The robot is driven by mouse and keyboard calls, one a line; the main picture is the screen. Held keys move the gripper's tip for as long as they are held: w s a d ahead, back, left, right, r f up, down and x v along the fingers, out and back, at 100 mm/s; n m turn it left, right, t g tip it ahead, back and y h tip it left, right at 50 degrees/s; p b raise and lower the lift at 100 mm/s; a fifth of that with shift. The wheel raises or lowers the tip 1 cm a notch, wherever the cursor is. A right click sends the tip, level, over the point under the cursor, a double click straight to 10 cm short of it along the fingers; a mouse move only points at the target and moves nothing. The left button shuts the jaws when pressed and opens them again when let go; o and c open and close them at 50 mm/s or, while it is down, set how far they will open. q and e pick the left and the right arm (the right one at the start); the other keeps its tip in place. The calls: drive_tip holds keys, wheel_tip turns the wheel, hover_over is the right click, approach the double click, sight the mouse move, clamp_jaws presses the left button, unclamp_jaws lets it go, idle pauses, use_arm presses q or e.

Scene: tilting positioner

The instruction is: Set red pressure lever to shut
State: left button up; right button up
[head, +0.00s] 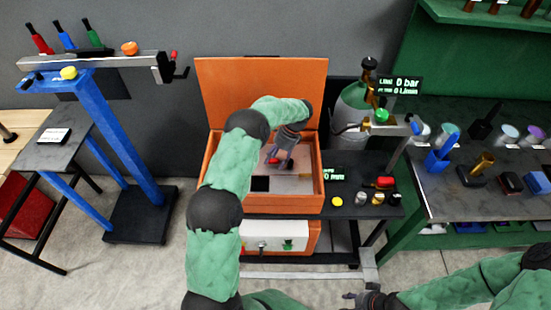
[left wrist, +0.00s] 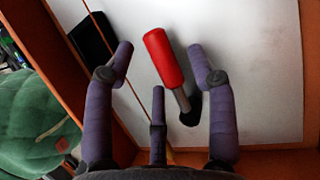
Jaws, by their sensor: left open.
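The red lever (left wrist: 163,58) has a red grip on a metal rod and rises from a dark slot in a pale panel (left wrist: 255,60). In the left wrist view it stands between the open fingers of my left gripper (left wrist: 166,55), with gaps visible on both sides. In the head view my left gripper (head: 276,163) reaches down into the orange box (head: 265,205), and only a bit of the red lever (head: 273,160) shows beside its fingers. My right gripper (head: 362,298) is at the bottom edge, small and partly cut off; its fingers are unclear.
The box's orange lid (head: 262,90) stands open behind my left arm. A green gas cylinder (head: 352,108) and a display reading 0 bar (head: 399,85) are to the right. A blue stand (head: 118,140) is at left. A black block (left wrist: 92,38) lies beside the lever.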

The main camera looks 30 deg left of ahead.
use_arm(q)
drive_tip(key=v, duration=1.2)
